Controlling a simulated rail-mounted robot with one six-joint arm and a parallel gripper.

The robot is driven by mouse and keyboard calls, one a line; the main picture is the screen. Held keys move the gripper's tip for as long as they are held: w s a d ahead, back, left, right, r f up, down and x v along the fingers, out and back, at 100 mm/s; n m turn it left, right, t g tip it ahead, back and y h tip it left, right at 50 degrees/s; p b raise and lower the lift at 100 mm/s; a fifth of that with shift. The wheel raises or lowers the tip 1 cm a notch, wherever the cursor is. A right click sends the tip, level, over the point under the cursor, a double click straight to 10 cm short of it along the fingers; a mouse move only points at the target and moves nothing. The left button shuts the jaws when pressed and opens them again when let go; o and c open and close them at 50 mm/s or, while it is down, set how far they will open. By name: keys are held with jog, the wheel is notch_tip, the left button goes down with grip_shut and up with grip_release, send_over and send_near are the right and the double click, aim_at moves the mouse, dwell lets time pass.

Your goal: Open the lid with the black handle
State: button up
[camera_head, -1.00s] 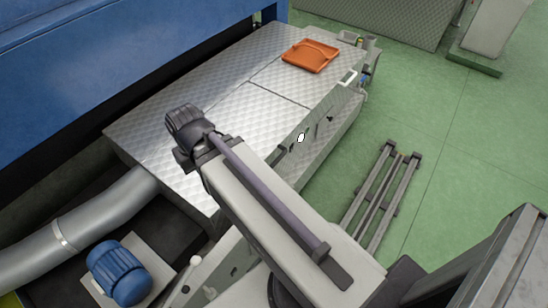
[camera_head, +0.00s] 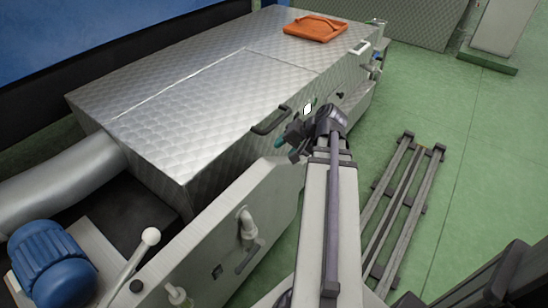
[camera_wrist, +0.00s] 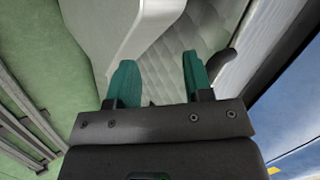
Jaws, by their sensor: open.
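The lid (camera_head: 205,95) is a shiny quilted metal panel on top of a long metal housing, and it lies shut. Its black handle (camera_head: 270,120) is a bar at the lid's front edge. In the wrist view, a dark curved piece that looks like this handle (camera_wrist: 224,62) shows just right of the right finger. My gripper (camera_head: 281,148) is just right of and below the handle in the head view, apart from it as far as I can tell. Its teal fingers are spread and empty in the wrist view (camera_wrist: 159,62).
An orange tray-like piece (camera_head: 316,27) lies on the housing's far end. A white handle (camera_head: 361,47) is at the far front edge. A blue motor (camera_head: 50,265) and a white-knobbed lever (camera_head: 149,237) stand at lower left. Metal rails (camera_head: 405,195) lie on the green floor.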

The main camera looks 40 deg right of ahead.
jog(key=d+f+m+t+b, duration=0.2)
jog(key=d+f+t+b, duration=0.1)
jog(key=d+f+b, duration=0.15)
jog(key=m+t+p, duration=0.2)
jog(key=m+t, duration=0.1)
jog(key=t, duration=0.2)
send_near(280, 122)
jog(key=w, duration=0.2)
jog(key=x, duration=0.3)
jog(key=b+x, duration=0.1)
jog(key=x, duration=0.3)
jog(key=b+x, duration=0.1)
jog(key=x, duration=0.2)
jog(key=shift+w+a+f, duration=0.2)
jog(key=shift+w+f, duration=0.1)
jog(key=shift+f, duration=0.05)
jog(key=shift+c, duration=0.2)
grip_shut()
